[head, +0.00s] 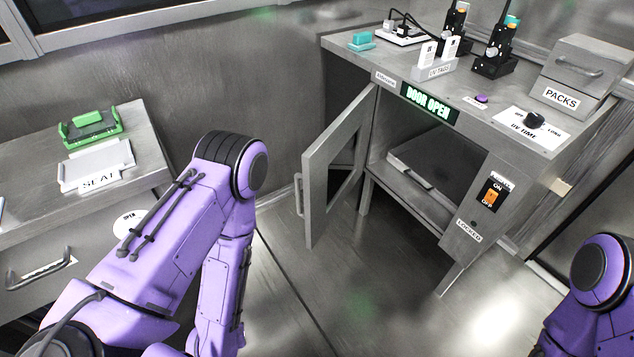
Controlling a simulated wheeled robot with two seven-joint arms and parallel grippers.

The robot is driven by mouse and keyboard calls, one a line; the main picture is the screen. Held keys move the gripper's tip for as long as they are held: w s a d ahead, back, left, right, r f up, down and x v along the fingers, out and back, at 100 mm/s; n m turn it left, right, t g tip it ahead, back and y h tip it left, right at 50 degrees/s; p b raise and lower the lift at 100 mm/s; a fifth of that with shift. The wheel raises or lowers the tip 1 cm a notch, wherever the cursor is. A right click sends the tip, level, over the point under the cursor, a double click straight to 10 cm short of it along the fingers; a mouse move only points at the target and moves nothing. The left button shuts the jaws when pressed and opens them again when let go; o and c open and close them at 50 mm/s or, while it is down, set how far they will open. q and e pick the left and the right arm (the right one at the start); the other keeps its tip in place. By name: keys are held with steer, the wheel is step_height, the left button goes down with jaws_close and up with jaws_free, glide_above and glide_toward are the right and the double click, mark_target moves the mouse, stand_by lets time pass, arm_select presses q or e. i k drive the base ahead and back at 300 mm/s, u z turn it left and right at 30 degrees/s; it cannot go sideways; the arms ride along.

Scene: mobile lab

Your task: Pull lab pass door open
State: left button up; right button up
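The lab pass door (341,172) is a grey framed door with a window, hinged at the left side of the cabinet's opening. It stands swung well open. Its bar handle (299,195) is on the free edge at the left. A lit sign (430,103) above the opening reads "DOOR OPEN". Inside the cabinet is a grey tray with a handle (414,179). My purple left arm is in the lower left, apart from the door in the picture; its gripper is out of the frame. My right arm shows only in part at the lower right, its gripper also out of view.
A counter at left bears a green-handled device (91,128) and a plate (97,165) labelled "SEAT". The cabinet top carries radios (495,52), a tag holder (434,68), a "PACKS" box (583,75) and a timer knob (535,119). The floor before the cabinet is clear.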

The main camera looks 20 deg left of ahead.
mark_target(333, 164)
steer(key=i, duration=0.85)
steer(key=u, duration=1.25)
